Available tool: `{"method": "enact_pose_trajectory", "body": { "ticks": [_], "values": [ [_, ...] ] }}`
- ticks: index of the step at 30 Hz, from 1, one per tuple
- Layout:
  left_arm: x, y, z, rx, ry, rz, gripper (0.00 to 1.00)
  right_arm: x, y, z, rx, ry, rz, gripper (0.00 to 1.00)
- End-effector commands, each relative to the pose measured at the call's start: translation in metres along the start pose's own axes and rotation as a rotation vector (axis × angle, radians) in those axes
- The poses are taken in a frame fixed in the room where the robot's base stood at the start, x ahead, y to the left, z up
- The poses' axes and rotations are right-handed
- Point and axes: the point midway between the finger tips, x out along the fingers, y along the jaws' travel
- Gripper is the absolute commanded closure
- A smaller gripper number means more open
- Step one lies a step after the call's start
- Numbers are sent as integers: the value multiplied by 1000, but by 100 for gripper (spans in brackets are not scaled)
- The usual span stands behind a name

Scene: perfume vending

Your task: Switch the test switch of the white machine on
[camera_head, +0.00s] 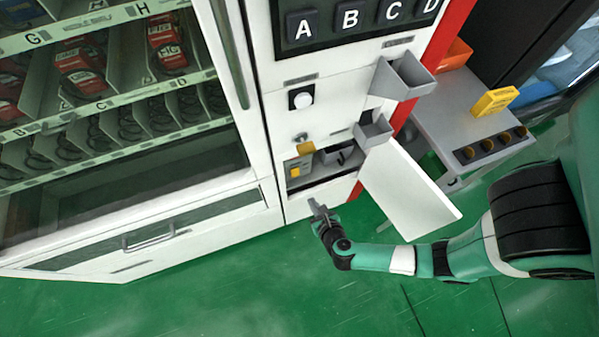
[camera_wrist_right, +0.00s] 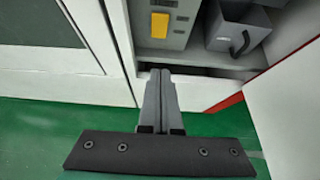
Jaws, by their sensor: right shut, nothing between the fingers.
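The white machine (camera_head: 240,207) fills the left and middle of the head view. Its small lower compartment is open, with the white door (camera_head: 408,190) swung out to the right. Inside, on the left, is a grey panel with a yellow switch (camera_head: 296,171); the switch also shows in the right wrist view (camera_wrist_right: 160,25). Whether it is on or off I cannot tell. My right gripper (camera_head: 318,209) is shut and empty, just in front of and below the compartment opening. In the wrist view its fingertips (camera_wrist_right: 161,72) are below the switch, apart from it. My left gripper is not in view.
A grey box with a dark handle (camera_wrist_right: 238,30) sits in the compartment, right of the panel. Grey trays (camera_head: 403,77) stick out above the door. A side table (camera_head: 465,115) holding a yellow box (camera_head: 495,101) stands right. Green floor is clear in front.

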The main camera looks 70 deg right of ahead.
Motion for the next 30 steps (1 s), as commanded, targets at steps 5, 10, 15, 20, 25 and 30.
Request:
{"method": "enact_pose_trajectory", "body": {
  "ticks": [5, 10, 15, 20, 25, 30],
  "values": [
    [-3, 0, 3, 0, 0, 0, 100, 7, 0, -2, 1, 1, -1, 100],
    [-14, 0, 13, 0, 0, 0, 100, 35, -1, -4, 4, 0, -5, 100],
    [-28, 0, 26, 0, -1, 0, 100, 73, -1, -5, 4, 0, -5, 100],
    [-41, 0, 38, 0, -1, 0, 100, 107, 0, -4, 3, -2, -3, 100],
    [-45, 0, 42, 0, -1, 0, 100, 128, 0, 12, 2, -1, -1, 100],
    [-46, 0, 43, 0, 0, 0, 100, 135, 0, 18, -2, 0, 1, 100]
  ]
}}
